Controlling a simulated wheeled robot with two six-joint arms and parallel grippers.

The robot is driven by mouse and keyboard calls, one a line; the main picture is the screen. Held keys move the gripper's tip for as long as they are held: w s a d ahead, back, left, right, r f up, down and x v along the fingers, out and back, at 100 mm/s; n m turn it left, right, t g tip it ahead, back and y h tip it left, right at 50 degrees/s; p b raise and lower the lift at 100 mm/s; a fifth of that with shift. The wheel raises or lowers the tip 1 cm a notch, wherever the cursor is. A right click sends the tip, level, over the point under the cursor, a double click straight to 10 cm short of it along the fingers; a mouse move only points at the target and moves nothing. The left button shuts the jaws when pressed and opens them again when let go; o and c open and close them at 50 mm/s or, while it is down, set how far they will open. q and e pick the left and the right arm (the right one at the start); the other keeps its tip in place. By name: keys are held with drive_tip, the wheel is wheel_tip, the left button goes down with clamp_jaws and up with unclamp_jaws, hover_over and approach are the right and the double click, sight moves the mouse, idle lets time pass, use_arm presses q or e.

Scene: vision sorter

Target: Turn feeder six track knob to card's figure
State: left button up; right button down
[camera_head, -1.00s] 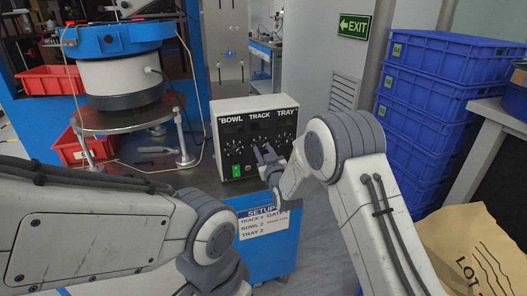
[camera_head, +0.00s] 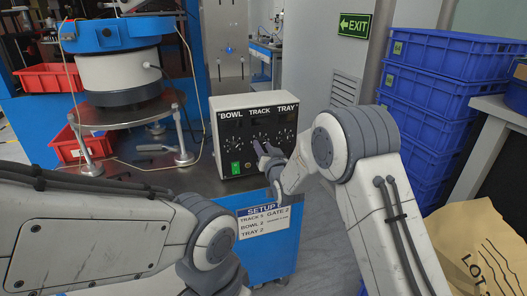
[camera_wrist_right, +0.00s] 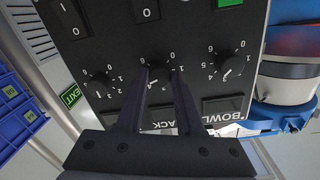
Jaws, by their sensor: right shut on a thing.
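The controller box (camera_head: 228,160) has three dials labelled BOWL, TRACK and TRAY. My right gripper (camera_head: 258,149) is at the middle dial, under TRACK. In the right wrist view my right gripper (camera_wrist_right: 160,72) has its two fingers on either side of the track knob (camera_wrist_right: 158,70), shut on it. The fingers hide part of the knob and its scale, so its pointer cannot be read. The setup card (camera_head: 264,222) on the blue bench front lists TRACK, apparently 5, with BOWL, TRAY and GATE lines. My left arm crosses the lower left; its gripper is out of view.
The bowl knob (camera_wrist_right: 233,67) and tray knob (camera_wrist_right: 98,84) flank the fingers closely. A green switch (camera_head: 236,168) is on the box's lower left. The bowl feeder (camera_head: 118,75) stands left; blue crates (camera_head: 435,110) are stacked right.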

drive_tip(key=shift+m+b, duration=0.6)
drive_tip(key=shift+m, duration=0.9)
drive_tip(key=c, duration=0.5)
unclamp_jaws()
drive_tip(key=shift+c, duration=0.2)
drive_tip(key=shift+s, duration=0.1)
drive_tip(key=v, duration=1)
drive_tip(key=shift+r, duration=0.15)
drive_tip(key=shift+s+d, duration=0.1)
drive_tip(key=shift+s, duration=0.05)
